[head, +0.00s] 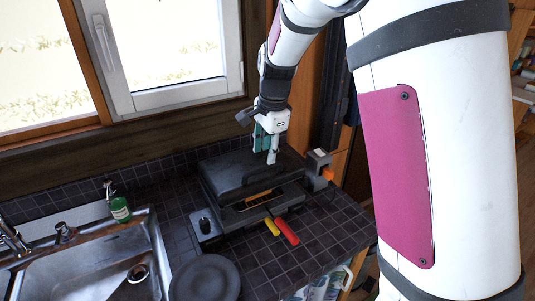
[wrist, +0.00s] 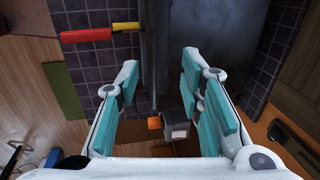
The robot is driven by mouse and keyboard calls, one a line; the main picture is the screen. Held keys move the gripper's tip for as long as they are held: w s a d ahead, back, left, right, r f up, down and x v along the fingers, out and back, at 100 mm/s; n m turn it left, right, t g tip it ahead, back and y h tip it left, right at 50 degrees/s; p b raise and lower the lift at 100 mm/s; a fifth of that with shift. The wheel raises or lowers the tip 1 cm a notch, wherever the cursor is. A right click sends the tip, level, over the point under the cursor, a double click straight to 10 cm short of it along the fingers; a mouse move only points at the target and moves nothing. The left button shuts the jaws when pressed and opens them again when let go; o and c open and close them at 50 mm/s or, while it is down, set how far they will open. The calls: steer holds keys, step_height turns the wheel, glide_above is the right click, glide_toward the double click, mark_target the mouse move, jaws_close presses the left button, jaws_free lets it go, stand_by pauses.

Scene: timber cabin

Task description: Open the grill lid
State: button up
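The grill (head: 238,212) stands on the tiled counter below the window. Its dark lid (head: 235,170) looks down and closed in the head view. My gripper (head: 271,157) is above the right part of the lid, pointing down. In the wrist view my gripper (wrist: 160,68) is open, with teal pads spread wide and nothing held between them. The dark lid (wrist: 220,35) spreads across the top of that view, partly behind the right finger. I cannot tell whether the fingers touch the lid.
A grey box with an orange part (head: 318,168) stands just right of the grill; it also shows in the wrist view (wrist: 177,127). Red (head: 287,232) and yellow (head: 271,227) handles lie in front. A dark plate (head: 205,278), a sink (head: 95,268) and a green bottle (head: 120,209) are left.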

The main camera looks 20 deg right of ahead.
step_height(320, 180, up, 8)
steer(key=p, duration=0.2)
steer(key=shift+s, duration=0.25)
stand_by(0.6)
stand_by(0.4)
